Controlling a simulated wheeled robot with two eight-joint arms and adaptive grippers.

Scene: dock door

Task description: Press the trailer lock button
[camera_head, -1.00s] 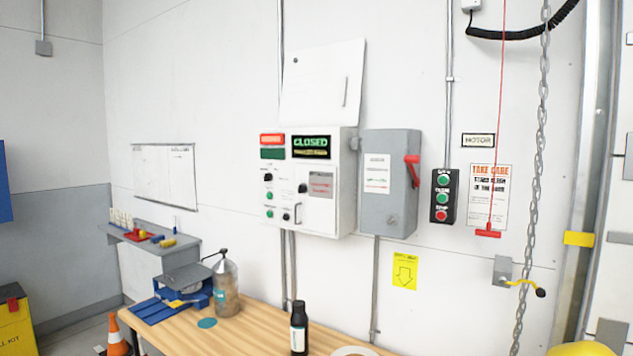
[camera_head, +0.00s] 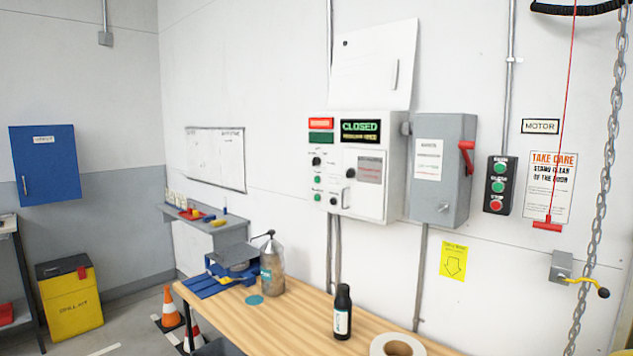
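A white control panel (camera_head: 393,205) is on the wall right of centre, with its white cover (camera_head: 374,62) raised above it. It carries a lit display (camera_head: 360,131) reading CLOSED, a red lamp (camera_head: 321,123), a green lamp (camera_head: 320,138), black knobs and small green buttons (camera_head: 317,180). The labels beside the buttons are too small to read, so I cannot tell which is the trailer lock button. Neither of my grippers is in view.
A wooden table (camera_head: 300,320) below the panel holds a pump bottle (camera_head: 272,270), a black bottle (camera_head: 342,312) and a tape roll (camera_head: 398,346). A grey switch box (camera_head: 455,195) and a three-button station (camera_head: 499,186) are to the right. Cones (camera_head: 170,308) stand left of the table.

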